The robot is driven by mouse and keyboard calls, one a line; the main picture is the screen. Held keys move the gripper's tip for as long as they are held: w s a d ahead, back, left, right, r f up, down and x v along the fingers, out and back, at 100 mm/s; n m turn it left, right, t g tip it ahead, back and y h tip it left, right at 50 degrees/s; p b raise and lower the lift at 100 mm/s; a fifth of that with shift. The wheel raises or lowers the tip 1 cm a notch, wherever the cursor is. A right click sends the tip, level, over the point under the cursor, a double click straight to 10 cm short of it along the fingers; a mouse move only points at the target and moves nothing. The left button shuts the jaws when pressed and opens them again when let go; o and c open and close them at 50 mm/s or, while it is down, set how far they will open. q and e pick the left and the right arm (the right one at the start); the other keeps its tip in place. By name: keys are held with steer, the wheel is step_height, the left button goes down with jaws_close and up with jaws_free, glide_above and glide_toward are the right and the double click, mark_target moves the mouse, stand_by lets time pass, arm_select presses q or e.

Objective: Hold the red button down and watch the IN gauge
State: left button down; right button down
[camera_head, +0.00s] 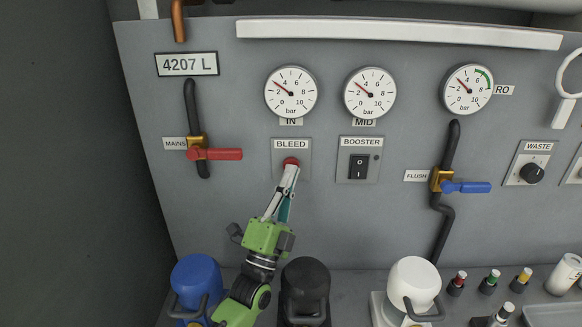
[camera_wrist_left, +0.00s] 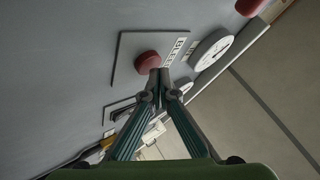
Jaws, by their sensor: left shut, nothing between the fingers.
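The red button (camera_head: 291,161) sits on the BLEED plate (camera_head: 278,147) on the grey panel. My left gripper (camera_head: 290,168) is shut and empty, its tips at the button's lower edge in the head view. In the left wrist view the closed fingertips (camera_wrist_left: 160,76) overlap the edge of the button (camera_wrist_left: 147,64). I cannot tell whether they touch it or whether it is pushed in. The IN gauge (camera_head: 291,94) is above the plate, its needle pointing up-left, between 2 and 4 bar. My right gripper is not in view.
MID (camera_head: 370,94) and RO (camera_head: 467,90) gauges are to the right. The BOOSTER switch (camera_head: 359,167) is right of the button. A red-handled MAINS valve (camera_head: 215,154) is left, a blue-handled FLUSH valve (camera_head: 465,187) right. Blue (camera_head: 196,278), black (camera_head: 305,285) and white (camera_head: 413,283) canisters stand below.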

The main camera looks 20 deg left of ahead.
arm_select(q)
steer(key=shift+w+a, duration=0.15)
steer(key=shift+w, duration=0.3)
stand_by(0.5)
steer(key=shift+s, duration=0.1)
stand_by(2.6)
steer(key=shift+s+d+p, duration=0.3)
steer(key=shift+s, duration=0.5)
steer(key=s+p, duration=0.1)
steer(key=s, duration=0.1)
steer(key=s+d+p, duration=0.1)
steer(key=s, duration=0.1)
steer(key=shift+s+d, duration=0.2)
steer(key=shift+s, duration=0.2)
steer(key=shift+f, duration=0.1)
